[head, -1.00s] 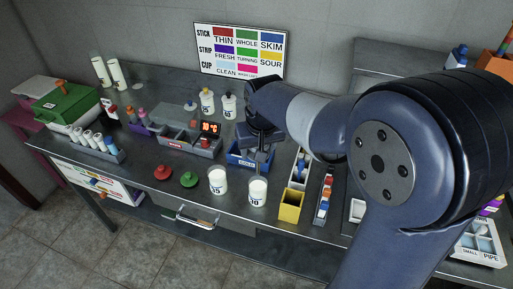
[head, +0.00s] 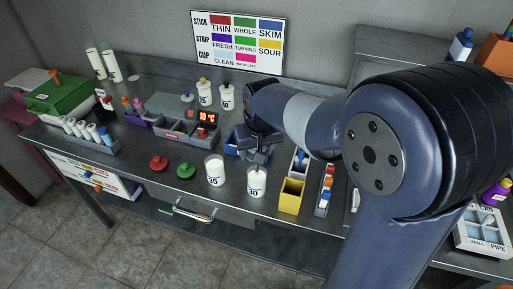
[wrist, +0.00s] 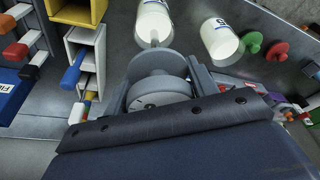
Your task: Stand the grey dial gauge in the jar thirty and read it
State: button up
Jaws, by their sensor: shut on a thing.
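My gripper (head: 258,148) is shut on the grey dial gauge, whose round dial shows in the wrist view (wrist: 160,92). The gauge is upright above the jar thirty (head: 256,184), a white-filled jar near the table's front edge. In the wrist view the stem meets the mouth of this jar (wrist: 153,20); I cannot tell how deep it reaches. The dial's reading is too small to make out. The jar thirty-five (head: 214,172) stands just left, apart from the gauge.
Red (head: 158,162) and green (head: 186,170) knobbed lids lie to the left.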

aim_at(256, 173)
jog(key=shift+f+b, duration=2.65)
jog(key=shift+f, duration=1.15)
jog(key=o, duration=1.1)
jog(key=shift+o, duration=0.2)
jog(key=shift+r, duration=0.1)
jog(key=v, duration=1)
jog(key=shift+s+r, duration=0.1)
jog(key=shift+r, duration=0.25)
